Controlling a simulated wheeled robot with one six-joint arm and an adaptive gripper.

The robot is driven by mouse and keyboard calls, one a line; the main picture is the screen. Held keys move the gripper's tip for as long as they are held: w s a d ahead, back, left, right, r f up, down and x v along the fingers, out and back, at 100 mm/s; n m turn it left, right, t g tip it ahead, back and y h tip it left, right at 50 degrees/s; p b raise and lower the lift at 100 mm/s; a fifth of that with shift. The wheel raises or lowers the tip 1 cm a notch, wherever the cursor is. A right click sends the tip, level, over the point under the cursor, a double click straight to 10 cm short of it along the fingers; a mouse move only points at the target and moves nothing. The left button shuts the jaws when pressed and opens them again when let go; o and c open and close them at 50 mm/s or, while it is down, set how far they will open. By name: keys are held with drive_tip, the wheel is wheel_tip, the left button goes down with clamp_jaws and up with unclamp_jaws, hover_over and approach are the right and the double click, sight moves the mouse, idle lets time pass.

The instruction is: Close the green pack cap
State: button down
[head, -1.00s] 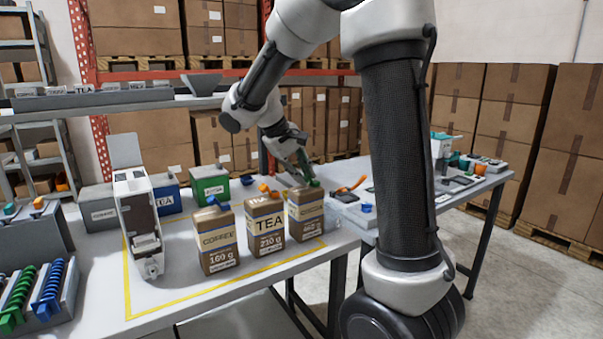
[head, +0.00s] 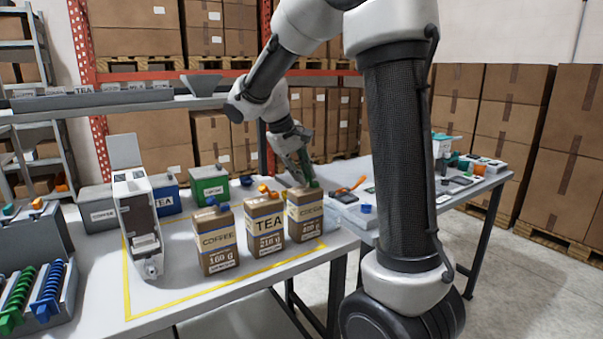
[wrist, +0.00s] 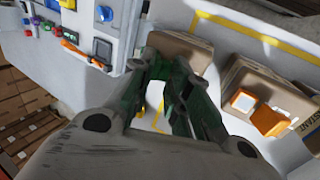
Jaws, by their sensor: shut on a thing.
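The green pack cap (head: 313,184) shows as a small green patch at the top of the rightmost brown pack (head: 306,218). My gripper (head: 306,180) comes down on that pack's top from above and behind. Its fingers are shut on the cap, which they partly cover. In the wrist view, my gripper's dark green fingers (wrist: 165,68) meet over the brown pack top (wrist: 190,45). The cap itself is hidden between the fingers there. I cannot tell whether the cap is fully closed.
A TEA pack (head: 265,224) with an orange cap stands close to the left, and a COFFEE pack (head: 215,240) with a blue cap beyond it. A white dispenser (head: 138,220) stands farther left. A second table (head: 470,190) with small items lies to the right.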

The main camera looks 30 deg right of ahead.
drive_tip(key=shift+d+r+y, duration=0.15)
drive_tip(key=shift+d+y, duration=0.05)
drive_tip(key=shift+y, duration=0.2)
drive_tip(key=shift+d+r+y, duration=0.15)
drive_tip(key=shift+d+y, duration=0.15)
drive_tip(key=shift+y, duration=0.4)
drive_tip(key=shift+d+r+y, duration=0.15)
drive_tip(key=shift+d+y, duration=0.1)
drive_tip(key=shift+y, duration=0.45)
drive_tip(key=y, duration=0.1)
drive_tip(key=d+y, duration=0.1)
drive_tip(key=y, duration=0.1)
drive_tip(key=shift+w+d+y, duration=0.1)
drive_tip(key=shift+d+y, duration=0.1)
drive_tip(key=shift+y, duration=0.1)
drive_tip(key=y, duration=0.1)
drive_tip(key=d+y, duration=0.1)
drive_tip(key=y, duration=0.1)
drive_tip(key=shift+d+y, duration=0.15)
drive_tip(key=shift+y, duration=0.15)
drive_tip(key=shift+d+f+g+y, duration=0.2)
drive_tip(key=shift+d+y, duration=0.15)
drive_tip(key=shift+y, duration=0.75)
drive_tip(key=shift+d+f+g+y, duration=0.1)
drive_tip(key=shift+d+f+y, duration=0.2)
drive_tip(key=shift+y, duration=0.8)
drive_tip(key=shift+r, duration=0.1)
drive_tip(key=c, duration=1.5)
unclamp_jaws()
drive_tip(key=shift+d, duration=0.1)
